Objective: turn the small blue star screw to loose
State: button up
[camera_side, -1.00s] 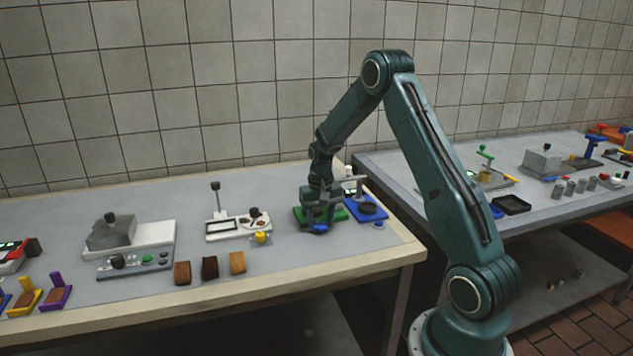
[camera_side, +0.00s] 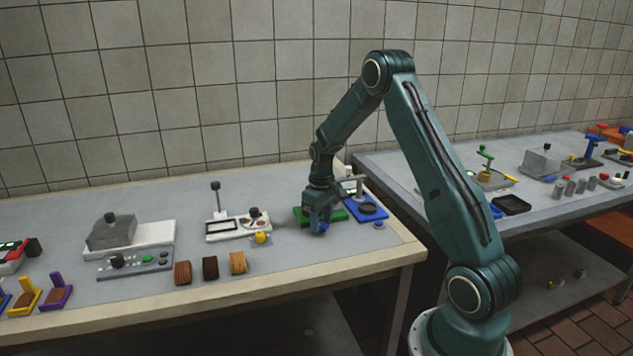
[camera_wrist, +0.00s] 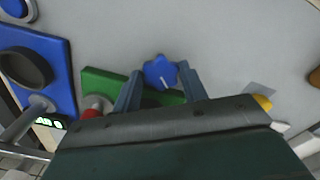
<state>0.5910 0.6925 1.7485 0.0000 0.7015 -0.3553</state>
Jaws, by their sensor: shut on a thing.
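The small blue star screw (camera_side: 323,229) sits at the front edge of the green base (camera_side: 341,214). In the wrist view the blue star screw (camera_wrist: 160,71) has a short white mark on its top, pointing toward my gripper. My gripper (camera_side: 320,225) is low over it, with one finger on each side. In the wrist view my gripper (camera_wrist: 160,82) is shut on the star screw. Part of the green base (camera_wrist: 100,83) is hidden by my fingers and wrist.
A blue base (camera_side: 381,211) with a dark round cup (camera_side: 368,208) stands close on the right, with a blue knob (camera_side: 378,225) in front. A white device (camera_side: 237,237) with a yellow knob (camera_side: 261,238) is on the left.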

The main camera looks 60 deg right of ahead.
jog(key=o, duration=1)
jog(key=shift+c, duration=0.2)
jog(key=shift+d+m, duration=0.1)
jog(key=shift+m, duration=0.4)
